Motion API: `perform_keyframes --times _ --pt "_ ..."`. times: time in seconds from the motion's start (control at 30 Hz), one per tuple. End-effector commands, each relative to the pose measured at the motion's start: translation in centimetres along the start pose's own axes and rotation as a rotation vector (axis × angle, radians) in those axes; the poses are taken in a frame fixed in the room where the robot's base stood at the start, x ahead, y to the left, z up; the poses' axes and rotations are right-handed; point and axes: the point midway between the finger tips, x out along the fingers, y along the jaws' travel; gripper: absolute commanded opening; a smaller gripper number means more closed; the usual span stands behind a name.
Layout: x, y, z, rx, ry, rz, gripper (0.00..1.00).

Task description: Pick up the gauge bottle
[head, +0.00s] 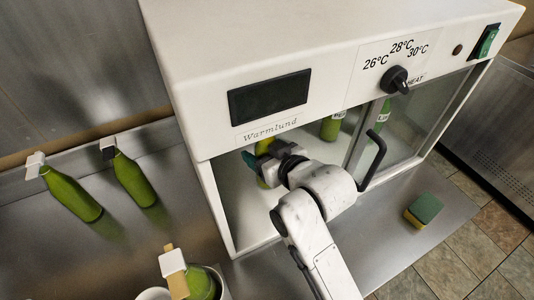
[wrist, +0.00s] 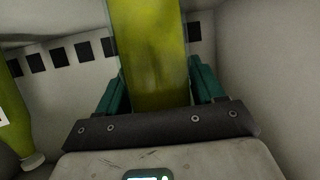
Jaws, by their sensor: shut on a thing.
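My gripper (head: 265,164) is inside the white warming cabinet, through the open part of its front. It is shut on a yellow-green bottle (wrist: 155,50), with one teal finger on each side in the wrist view. In the head view my gripper mostly covers this bottle (head: 264,146). No label shows on it, so I cannot read whether it is the gauge bottle. I cannot tell whether it touches the cabinet floor.
Labelled green bottles (head: 330,127) stand deeper right in the cabinet (head: 225,100); one shows at left in the wrist view (wrist: 14,115). A glass door with black handle (head: 372,160) is right of my arm. Outside are green bottles (head: 70,193) and a sponge (head: 423,210).

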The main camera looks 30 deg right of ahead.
Motion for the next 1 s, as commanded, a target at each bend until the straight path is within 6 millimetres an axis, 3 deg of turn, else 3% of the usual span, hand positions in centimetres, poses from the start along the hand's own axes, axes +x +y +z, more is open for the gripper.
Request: perform_keyframes --times 0.47,0.77,1.0 --pt "0.0 0.0 0.0 0.0 0.0 0.0 0.06" --pt "-0.1 0.0 -0.4 -0.001 0.006 0.001 0.06" --pt "-1.0 0.1 -2.6 -0.003 0.009 0.001 0.06"
